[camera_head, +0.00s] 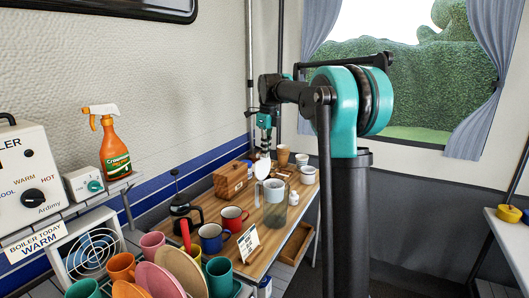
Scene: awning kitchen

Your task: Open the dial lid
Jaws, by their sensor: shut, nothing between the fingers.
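No lid that I can clearly tell as the dial lid shows. At the left, a white boiler panel (22,178) bears a dark dial (33,198) marked WARM and HOT. Next to it, a small white box (83,184) has a teal dial (95,186) on its front. My gripper (262,154) is small in the picture, points down above the far part of the wooden table and looks shut and empty. It is well to the right of both dials. A white rounded piece (262,168) shows just below it; I cannot tell whether they touch.
The wooden table (222,207) holds a wooden box (231,179), a clear pitcher (274,212), mugs and a dark French press (184,212). Plates and cups crowd the front left. An orange spray bottle (114,150) stands on the shelf. Grey floor is open at the right.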

